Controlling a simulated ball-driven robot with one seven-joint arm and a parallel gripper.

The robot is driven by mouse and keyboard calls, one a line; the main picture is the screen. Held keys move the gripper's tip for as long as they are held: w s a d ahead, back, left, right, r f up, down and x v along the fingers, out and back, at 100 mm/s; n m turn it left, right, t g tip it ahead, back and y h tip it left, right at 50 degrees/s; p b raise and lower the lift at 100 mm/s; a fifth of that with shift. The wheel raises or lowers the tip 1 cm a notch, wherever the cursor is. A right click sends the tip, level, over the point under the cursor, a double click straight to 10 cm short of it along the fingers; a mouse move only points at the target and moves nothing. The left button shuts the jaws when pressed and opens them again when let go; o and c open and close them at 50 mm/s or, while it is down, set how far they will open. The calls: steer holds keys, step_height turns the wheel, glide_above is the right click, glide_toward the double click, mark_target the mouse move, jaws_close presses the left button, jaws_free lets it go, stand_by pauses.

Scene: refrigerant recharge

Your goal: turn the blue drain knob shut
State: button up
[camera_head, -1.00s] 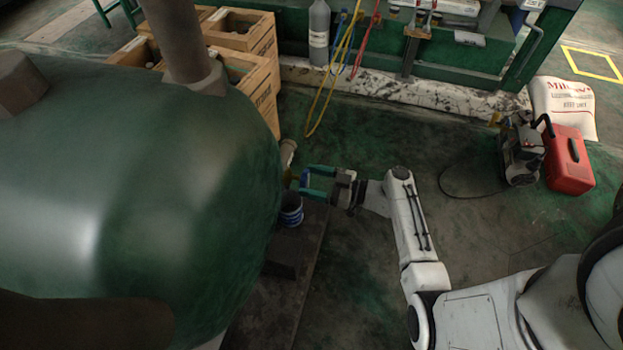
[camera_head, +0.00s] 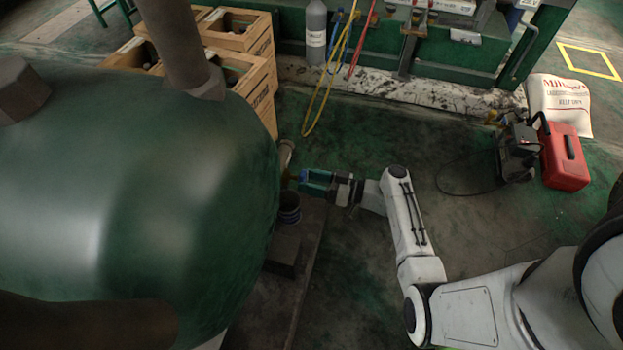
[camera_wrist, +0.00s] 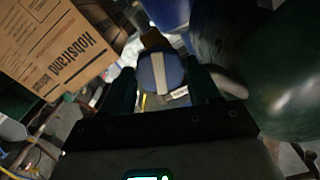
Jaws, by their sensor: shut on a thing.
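The blue drain knob (camera_wrist: 158,76) shows in the wrist view as a round blue face with a pale bar running upright across it. My gripper (camera_wrist: 164,84) has its dark green fingers on both sides of the knob and is shut on it. In the head view my gripper (camera_head: 303,180) reaches left to the side of the big green tank (camera_head: 150,190). The knob is small and mostly hidden by the fingers there. A bit of brass-coloured fitting shows just beyond the fingertips.
A dark bluish bucket (camera_head: 290,210) stands just below the gripper, by the tank. Wooden crates (camera_head: 240,72) stand behind the tank. A yellow hose (camera_head: 322,105) hangs at the back. A red case (camera_head: 564,158) and a sack (camera_head: 560,104) lie far right.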

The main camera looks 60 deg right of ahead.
steer(key=shift+r+m+p, duration=0.1)
steer(key=shift+m+p, duration=0.35)
steer(key=shift+m, duration=0.45)
steer(key=m, duration=0.2)
steer(key=shift+m, duration=0.3)
steer(key=shift+m+p, duration=0.65)
steer(key=shift+m, duration=0.05)
steer(key=m, duration=0.2)
steer(key=shift+m+p, duration=0.35)
steer(key=shift+m, duration=0.05)
